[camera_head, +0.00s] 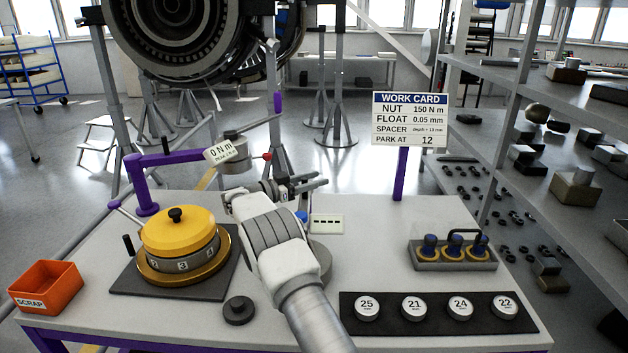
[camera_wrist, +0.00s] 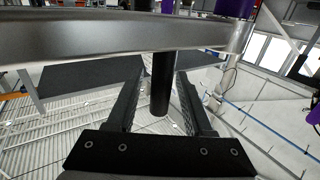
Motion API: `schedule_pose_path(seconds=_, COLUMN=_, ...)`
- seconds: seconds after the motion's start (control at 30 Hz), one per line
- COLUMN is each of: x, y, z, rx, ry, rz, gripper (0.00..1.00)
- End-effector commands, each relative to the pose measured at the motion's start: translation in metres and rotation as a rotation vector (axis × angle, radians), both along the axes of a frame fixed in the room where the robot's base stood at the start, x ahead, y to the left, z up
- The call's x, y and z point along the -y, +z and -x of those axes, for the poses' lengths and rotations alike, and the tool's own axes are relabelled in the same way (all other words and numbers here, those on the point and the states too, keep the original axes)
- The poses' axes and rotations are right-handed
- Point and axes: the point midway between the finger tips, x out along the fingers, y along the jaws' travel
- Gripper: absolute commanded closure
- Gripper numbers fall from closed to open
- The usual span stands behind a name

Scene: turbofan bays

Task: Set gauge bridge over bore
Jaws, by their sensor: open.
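My gripper (camera_head: 300,188) is open above the middle of the bench, left of the work card. In the wrist view my gripper (camera_wrist: 159,78) has a dark upright rod (camera_wrist: 161,85) between its spread fingers, with a gap on each side. A grey metal bar (camera_wrist: 110,35) crosses above the rod. A small display reading dashes (camera_head: 327,223), with a blue part beside it, shows just right of my wrist; it may belong to the gauge bridge, which my arm partly hides. A round grey base (camera_head: 319,262) shows behind my forearm. A yellow-topped round housing (camera_head: 177,229) sits in a gold ring at left; no open bore is visible.
A purple arm (camera_head: 176,157) with a torque head reading 0 N m stands behind the housing. The work card (camera_head: 410,118) says park at 12. A rack with blue-topped pieces (camera_head: 453,264) and a tray of numbered discs (camera_head: 365,327) stand right. An orange scrap bin (camera_head: 46,285) is left.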

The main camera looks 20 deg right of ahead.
Motion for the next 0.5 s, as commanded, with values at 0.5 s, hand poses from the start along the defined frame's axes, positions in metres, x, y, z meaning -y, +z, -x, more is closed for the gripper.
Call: schedule_pose_path(seconds=0.5, x=-0.09, y=-0.001, z=0.022, rx=0.0, ry=0.003, rz=-0.002, gripper=0.48)
